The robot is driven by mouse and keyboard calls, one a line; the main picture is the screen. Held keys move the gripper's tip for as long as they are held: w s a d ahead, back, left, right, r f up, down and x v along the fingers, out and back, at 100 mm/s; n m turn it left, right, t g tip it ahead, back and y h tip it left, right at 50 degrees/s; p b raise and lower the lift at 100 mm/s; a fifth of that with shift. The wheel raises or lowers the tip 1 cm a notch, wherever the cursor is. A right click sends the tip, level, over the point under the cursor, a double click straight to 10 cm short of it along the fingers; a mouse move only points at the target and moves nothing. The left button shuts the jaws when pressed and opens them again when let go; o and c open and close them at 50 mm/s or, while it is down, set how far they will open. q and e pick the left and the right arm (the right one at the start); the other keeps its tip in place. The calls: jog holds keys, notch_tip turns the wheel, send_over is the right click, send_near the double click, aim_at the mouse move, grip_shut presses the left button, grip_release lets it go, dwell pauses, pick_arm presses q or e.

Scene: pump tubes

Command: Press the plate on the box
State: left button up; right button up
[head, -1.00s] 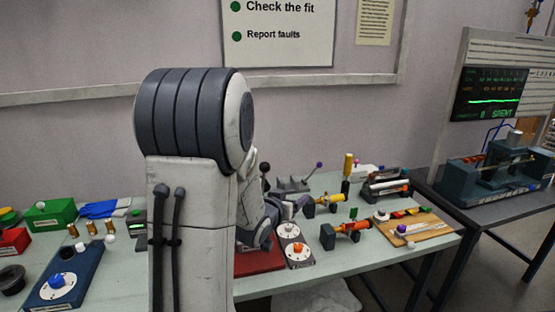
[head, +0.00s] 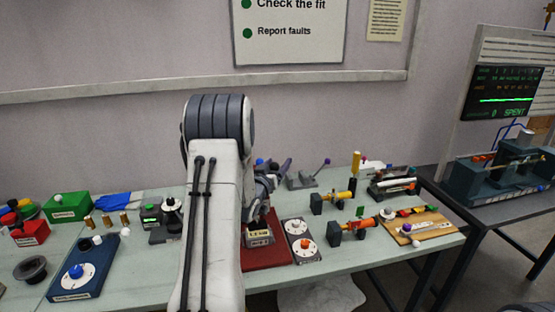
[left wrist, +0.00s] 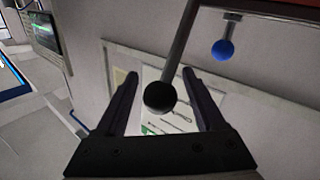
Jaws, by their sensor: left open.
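My left gripper (head: 276,178) is raised over the middle of the table, partly hidden behind its own arm. In the left wrist view the gripper (left wrist: 160,77) is open, with a black ball on a rod (left wrist: 160,97) showing between its fingers; I cannot tell its depth. A grey box with a pale label (head: 259,238) stands below the gripper on a red mat (head: 268,257), its top partly hidden by the arm. A dark box with a green display (head: 150,222) is left of the arm. I cannot tell which box bears the plate. My right gripper is not in view.
A blue dial box (head: 75,284), a green box (head: 66,208) and a red box (head: 30,233) stand at the left. A grey two-dial box (head: 303,258) is right of the mat.

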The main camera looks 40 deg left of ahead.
pick_arm(q)
jog(key=shift+w+a, duration=0.1)
jog(key=shift+w, duration=0.3)
grip_shut()
dwell(1.2)
